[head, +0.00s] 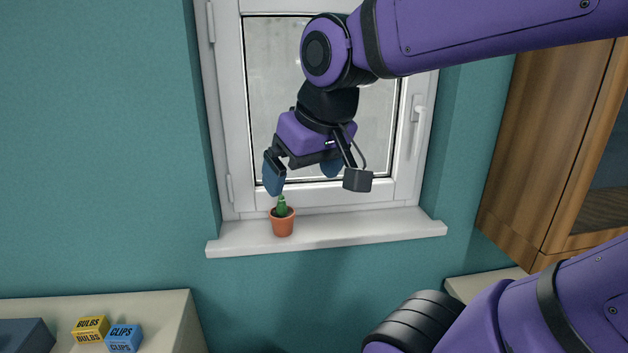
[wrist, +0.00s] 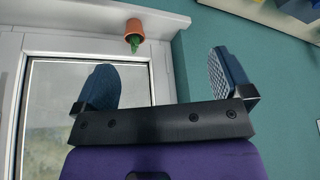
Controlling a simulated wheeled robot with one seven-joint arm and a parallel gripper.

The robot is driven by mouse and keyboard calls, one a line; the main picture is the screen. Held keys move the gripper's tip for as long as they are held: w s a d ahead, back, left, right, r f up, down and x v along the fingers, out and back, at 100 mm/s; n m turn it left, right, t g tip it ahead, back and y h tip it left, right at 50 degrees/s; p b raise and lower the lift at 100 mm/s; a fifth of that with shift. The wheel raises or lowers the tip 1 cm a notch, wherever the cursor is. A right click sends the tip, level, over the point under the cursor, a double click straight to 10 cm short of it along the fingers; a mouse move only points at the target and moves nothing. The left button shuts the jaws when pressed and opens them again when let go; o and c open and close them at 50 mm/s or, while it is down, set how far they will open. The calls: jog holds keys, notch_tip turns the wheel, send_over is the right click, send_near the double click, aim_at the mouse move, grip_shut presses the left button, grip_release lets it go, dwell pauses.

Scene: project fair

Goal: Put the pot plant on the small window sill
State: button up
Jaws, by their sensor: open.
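The pot plant (head: 283,221), a small green cactus in a terracotta pot, stands upright on the white window sill (head: 345,230), left of its middle. My gripper (head: 302,174) is open and empty, above the sill in front of the window. It is apart from the plant, and the plant is not between its fingers. In the wrist view the pot plant (wrist: 134,33) appears upside down on the sill (wrist: 100,12), beyond the open fingers of my gripper (wrist: 168,82).
A closed white window (head: 228,120) with a handle (head: 416,112) is behind the sill. A wooden cabinet (head: 545,140) hangs at right. A counter at lower left (head: 165,310) holds a yellow box (head: 90,330) and a blue box (head: 124,338). The sill's right part is clear.

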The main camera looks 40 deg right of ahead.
jog(key=s, duration=0.1)
jog(key=s+a, duration=0.1)
jog(key=s, duration=0.1)
jog(key=shift+s+f+n, duration=0.1)
jog(key=shift+f+n, duration=0.1)
jog(key=shift+n, duration=0.2)
